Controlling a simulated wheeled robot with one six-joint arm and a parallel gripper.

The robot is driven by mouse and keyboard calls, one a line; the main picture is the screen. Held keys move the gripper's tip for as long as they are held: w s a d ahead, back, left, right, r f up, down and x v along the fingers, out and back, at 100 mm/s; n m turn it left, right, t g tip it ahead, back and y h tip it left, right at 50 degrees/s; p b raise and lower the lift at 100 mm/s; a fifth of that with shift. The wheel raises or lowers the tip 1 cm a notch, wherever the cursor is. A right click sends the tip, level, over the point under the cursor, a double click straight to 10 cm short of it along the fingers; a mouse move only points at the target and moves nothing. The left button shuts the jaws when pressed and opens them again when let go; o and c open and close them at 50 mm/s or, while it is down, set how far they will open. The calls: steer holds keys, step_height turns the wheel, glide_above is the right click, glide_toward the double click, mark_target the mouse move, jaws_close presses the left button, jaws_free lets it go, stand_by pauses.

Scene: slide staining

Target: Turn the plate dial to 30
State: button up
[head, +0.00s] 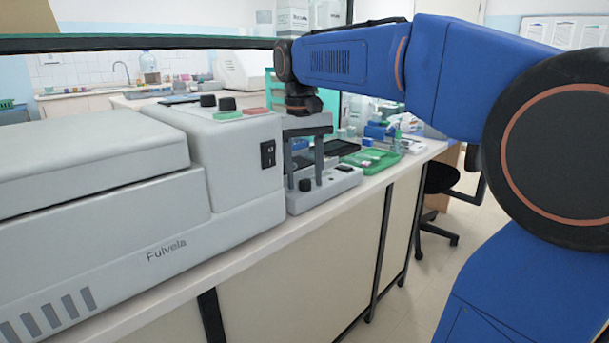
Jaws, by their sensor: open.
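A low grey plate unit (330,190) stands on the bench just right of the large grey machine. A black round dial (305,185) sits on its front, with a small dark display (343,168) to the right. The dial's marks are too small to read. My gripper (304,177) points down over this unit, its two grey fingers apart and nothing held between them. In the picture the dial shows between and just below the fingertips. I cannot tell whether the fingers reach around it or stand behind it.
A green tray (371,161) and a dark tray (340,148) lie beyond the plate unit. The bench's front edge runs close by.

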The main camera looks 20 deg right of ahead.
steer(key=c, duration=1)
steer(key=shift+c, duration=0.2)
steer(key=shift+n, duration=0.3)
steer(key=n, duration=0.3)
steer(key=shift+n, duration=0.3)
steer(key=shift+s+n, duration=0.1)
steer(key=shift+n, duration=2.1)
steer(key=o, duration=1)
steer(key=shift+o, duration=0.2)
